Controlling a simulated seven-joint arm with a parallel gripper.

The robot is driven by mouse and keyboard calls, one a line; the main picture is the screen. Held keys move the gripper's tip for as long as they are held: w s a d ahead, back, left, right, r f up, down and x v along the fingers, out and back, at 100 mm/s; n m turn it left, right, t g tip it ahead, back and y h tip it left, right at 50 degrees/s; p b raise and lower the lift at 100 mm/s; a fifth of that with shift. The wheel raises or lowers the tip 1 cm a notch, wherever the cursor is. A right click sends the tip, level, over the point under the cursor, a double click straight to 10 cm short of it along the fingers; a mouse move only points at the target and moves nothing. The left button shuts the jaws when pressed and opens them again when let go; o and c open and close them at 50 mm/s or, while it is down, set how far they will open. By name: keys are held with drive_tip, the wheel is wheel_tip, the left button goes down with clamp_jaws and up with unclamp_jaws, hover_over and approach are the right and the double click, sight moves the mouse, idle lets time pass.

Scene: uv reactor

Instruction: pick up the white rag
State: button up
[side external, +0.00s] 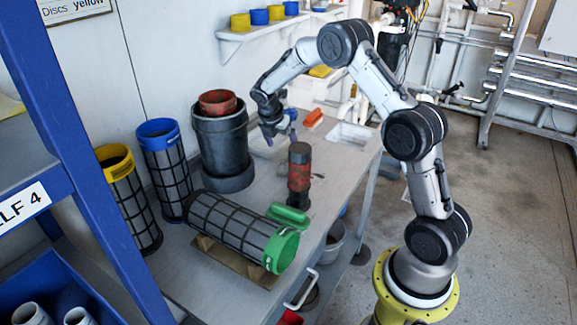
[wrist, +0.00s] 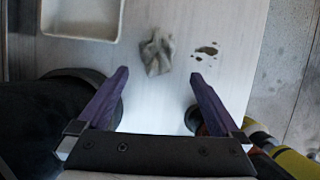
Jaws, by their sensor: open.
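The white rag (wrist: 156,53) shows in the wrist view as a small crumpled greyish-white cloth on the light bench top, beyond my fingertips and roughly between them. I cannot make it out in the side external view. My gripper (wrist: 158,82) has its two purple fingers spread wide, with nothing between them. The rag is apart from both fingers. In the side external view my gripper (side external: 281,133) hangs over the bench, between the large dark cylinder and the red and black cylinder.
A white tray (wrist: 45,25) lies left of the rag and a dark stain (wrist: 207,50) right of it. The large dark cylinder (side external: 222,150), the red and black cylinder (side external: 299,177) and an orange object (side external: 313,118) stand near my gripper. A green-ended mesh cylinder (side external: 235,228) lies in front.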

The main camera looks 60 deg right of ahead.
sight(287, 162)
drive_tip(key=x, duration=1)
drive_tip(key=shift+w+f, duration=0.15)
drive_tip(key=shift+f, duration=0.15)
drive_tip(key=c, duration=1.2)
wheel_tip(287, 162, up, 18)
